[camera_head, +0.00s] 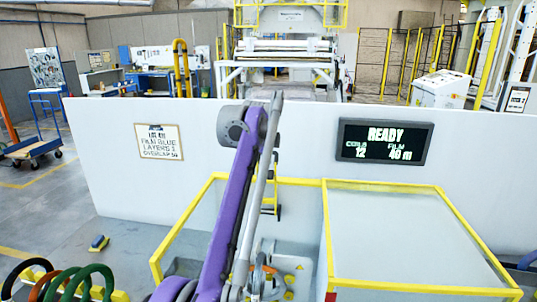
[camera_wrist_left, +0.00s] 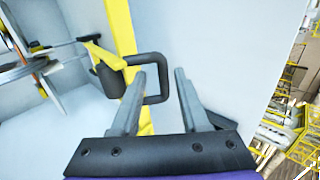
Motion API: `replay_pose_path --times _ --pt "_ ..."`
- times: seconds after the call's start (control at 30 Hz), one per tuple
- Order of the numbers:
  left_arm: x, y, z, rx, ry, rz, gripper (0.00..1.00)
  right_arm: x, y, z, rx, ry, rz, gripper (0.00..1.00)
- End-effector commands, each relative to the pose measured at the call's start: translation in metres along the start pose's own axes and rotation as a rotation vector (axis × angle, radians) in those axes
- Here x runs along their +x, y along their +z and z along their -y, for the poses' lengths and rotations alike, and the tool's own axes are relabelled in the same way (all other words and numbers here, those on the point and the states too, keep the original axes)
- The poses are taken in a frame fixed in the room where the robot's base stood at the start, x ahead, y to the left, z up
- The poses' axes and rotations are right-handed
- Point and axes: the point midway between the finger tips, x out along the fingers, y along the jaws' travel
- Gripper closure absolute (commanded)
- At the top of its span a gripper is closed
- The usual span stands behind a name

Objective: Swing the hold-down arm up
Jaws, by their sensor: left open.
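A black loop handle (camera_wrist_left: 163,75) shows in the left wrist view in front of a yellow bar (camera_wrist_left: 121,28); I take these for parts of the hold-down arm. My left gripper (camera_wrist_left: 160,73) is open. Its left finger overlaps the loop's lower left part, and its right finger is to the right of the loop. The loop's right side appears between the fingertips; I cannot tell whether they touch it. In the head view my purple arm crosses the middle and hides most of this area. My right gripper is not in view.
A long white panel (camera_head: 100,142) carries a READY display (camera_head: 385,142) and a film label sign (camera_head: 159,142). A yellow-edged box (camera_head: 405,235) stands at the right front. Green, orange and black rings (camera_head: 88,275) are at lower left. The wrist view shows a blurred spoked part (camera_wrist_left: 38,65) at left.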

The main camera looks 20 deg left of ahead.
Motion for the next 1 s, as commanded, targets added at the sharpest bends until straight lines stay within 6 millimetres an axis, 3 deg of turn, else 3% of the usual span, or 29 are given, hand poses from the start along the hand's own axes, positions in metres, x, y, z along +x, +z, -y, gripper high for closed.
replay_pose_path --times 0.5,0.7,1.0 --pt "-0.091 0.0 0.0 0.0 0.0 0.0 0.55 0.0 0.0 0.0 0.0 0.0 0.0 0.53" --pt "-0.103 0.0 0.0 0.0 0.0 0.0 0.55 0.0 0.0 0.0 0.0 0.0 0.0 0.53" --pt "-0.103 0.0 0.0 0.0 0.0 0.0 0.55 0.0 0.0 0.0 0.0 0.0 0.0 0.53"
